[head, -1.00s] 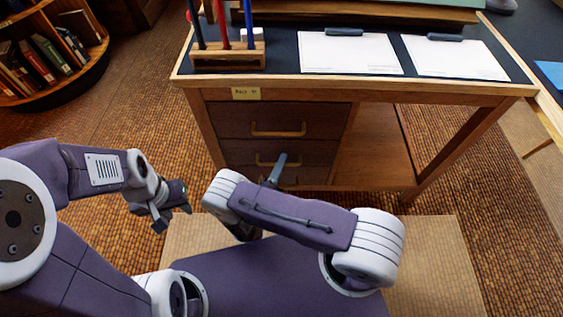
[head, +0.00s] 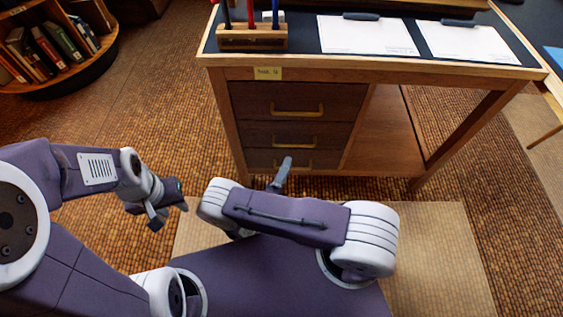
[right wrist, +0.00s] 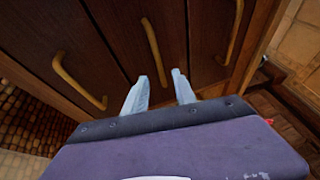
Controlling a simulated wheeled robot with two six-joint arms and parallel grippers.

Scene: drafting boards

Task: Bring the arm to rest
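My left gripper (head: 169,211) hangs at the left of the head view, over the floor, with its dark fingers apart and nothing between them. My right arm is folded across the front of my body, and its gripper (head: 281,175) points toward the desk's drawers. In the right wrist view the two pale fingers of this gripper (right wrist: 160,76) are apart and empty.
A wooden desk (head: 420,73) stands ahead with a column of drawers (head: 297,100) with brass-coloured handles. On it are a pen rack (head: 252,38) and two clipboards with paper (head: 365,36) (head: 466,42). A round bookshelf (head: 62,82) stands at far left. Floor between is clear.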

